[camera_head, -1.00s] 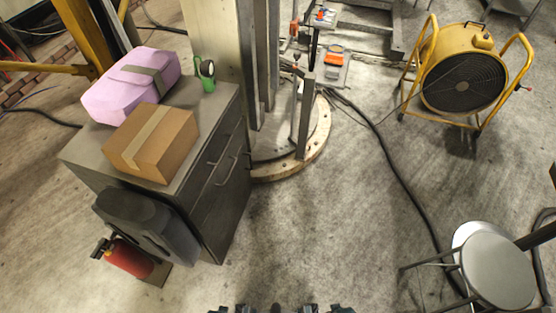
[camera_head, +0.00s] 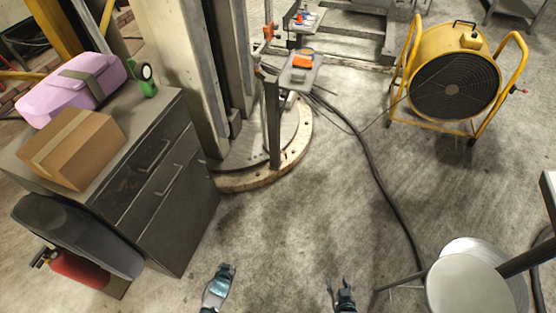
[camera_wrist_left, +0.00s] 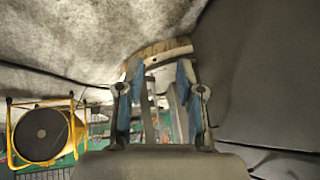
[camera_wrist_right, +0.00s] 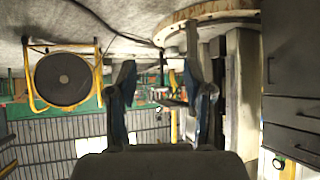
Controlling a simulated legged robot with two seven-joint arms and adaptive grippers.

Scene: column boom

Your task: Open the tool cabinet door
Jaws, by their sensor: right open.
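The dark grey tool cabinet (camera_head: 185,205) stands at the left in the head view. The cabinet front also shows at the right of the right wrist view (camera_wrist_right: 290,115). My left gripper (camera_head: 226,270) is low in the head view, right of the cabinet and apart from it; its fingers stand apart and empty in the left wrist view (camera_wrist_left: 158,85). My right gripper (camera_head: 342,287) is open and empty, farther right over the floor.
On the cabinet are a cardboard box (camera_head: 72,150), a pink case (camera_head: 75,88) and a green tape dispenser (camera_head: 148,82). A fire extinguisher (camera_head: 78,270) stands beside it. A column on a round base (camera_head: 265,170), a cable (camera_head: 385,190), a yellow fan (camera_head: 455,85) and a stool (camera_head: 470,285) surround clear floor.

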